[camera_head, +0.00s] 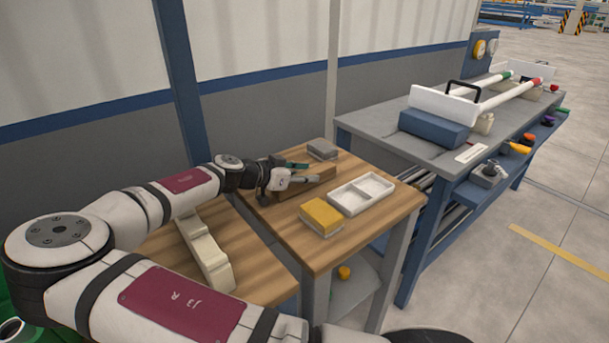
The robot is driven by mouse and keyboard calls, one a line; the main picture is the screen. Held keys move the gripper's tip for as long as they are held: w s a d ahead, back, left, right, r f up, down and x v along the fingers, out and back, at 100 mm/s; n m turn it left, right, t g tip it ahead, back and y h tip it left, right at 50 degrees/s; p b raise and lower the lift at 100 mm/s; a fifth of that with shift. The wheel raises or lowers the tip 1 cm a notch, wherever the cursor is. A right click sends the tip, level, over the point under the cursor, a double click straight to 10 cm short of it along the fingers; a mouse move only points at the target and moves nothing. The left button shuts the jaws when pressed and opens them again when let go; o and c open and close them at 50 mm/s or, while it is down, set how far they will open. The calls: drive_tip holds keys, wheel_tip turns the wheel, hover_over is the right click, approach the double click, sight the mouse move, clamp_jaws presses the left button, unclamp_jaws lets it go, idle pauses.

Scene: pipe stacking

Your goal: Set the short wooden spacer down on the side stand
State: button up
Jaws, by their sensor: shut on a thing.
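My gripper (304,173) is at the back left of a small wooden-topped stand (285,237). Its fingers are shut on a short brown wooden spacer (312,186), a block that shows beside and below the fingers. The spacer is very low over the stand top; I cannot tell whether it touches the top. Part of the spacer is hidden behind my gripper.
On the stand are a white two-compartment tray (360,194), a yellow block (321,216) and a grey block (322,149). A cream bracket (205,250) lies on the wooden surface at left. A grey workbench (385,129) with pipes stands to the right.

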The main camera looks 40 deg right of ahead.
drive_tip(key=o, duration=1.3)
drive_tip(key=shift+c, duration=0.2)
drive_tip(key=p+v, duration=0.1)
drive_tip(key=v, duration=1.1)
